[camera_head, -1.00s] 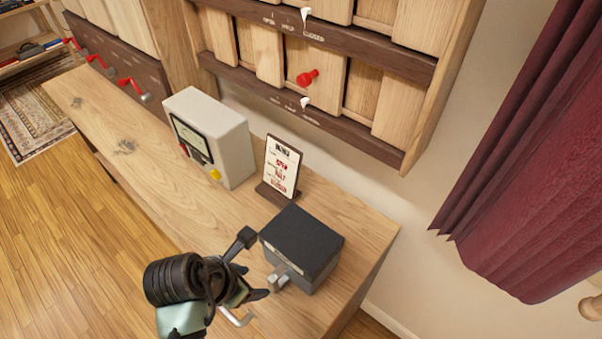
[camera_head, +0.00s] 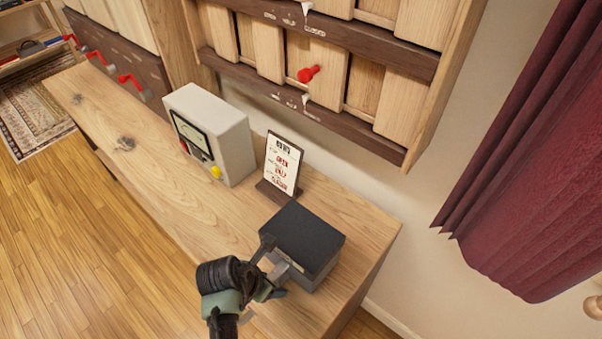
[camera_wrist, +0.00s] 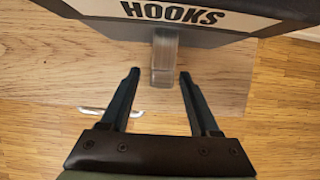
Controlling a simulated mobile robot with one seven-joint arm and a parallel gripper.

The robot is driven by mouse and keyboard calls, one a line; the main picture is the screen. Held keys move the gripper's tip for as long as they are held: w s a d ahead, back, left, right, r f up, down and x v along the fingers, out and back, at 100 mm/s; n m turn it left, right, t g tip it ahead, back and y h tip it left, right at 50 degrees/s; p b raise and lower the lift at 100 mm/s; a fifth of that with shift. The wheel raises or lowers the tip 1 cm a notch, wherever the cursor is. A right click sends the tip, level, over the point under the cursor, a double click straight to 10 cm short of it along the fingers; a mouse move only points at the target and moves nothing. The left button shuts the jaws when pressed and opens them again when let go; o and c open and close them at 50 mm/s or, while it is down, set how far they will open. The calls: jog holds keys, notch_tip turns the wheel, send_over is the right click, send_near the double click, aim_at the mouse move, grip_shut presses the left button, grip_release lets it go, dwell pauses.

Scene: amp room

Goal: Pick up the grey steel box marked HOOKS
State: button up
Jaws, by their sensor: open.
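The grey steel box (camera_head: 303,237) has a dark top and sits near the right end of the wooden bench. A grey metal tab (camera_wrist: 164,58) sticks out from the box's front below the label. My gripper (camera_head: 279,268) is at the front of the box, on its left side in the head view. In the wrist view, my gripper (camera_wrist: 159,76) is open, with one fingertip on each side of the tab. A gap shows on both sides of it.
A card in a dark stand (camera_head: 280,165) stands just behind the box. A pale meter box (camera_head: 212,135) stands farther left on the bench (camera_head: 150,165). A wooden rack with a red knob is on the wall above. A red curtain (camera_head: 530,170) hangs at the right.

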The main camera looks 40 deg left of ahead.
jog(key=shift+w+f, duration=0.2)
jog(key=shift+f, duration=0.5)
grip_shut()
dwell(0.8)
jog(key=shift+r, duration=0.1)
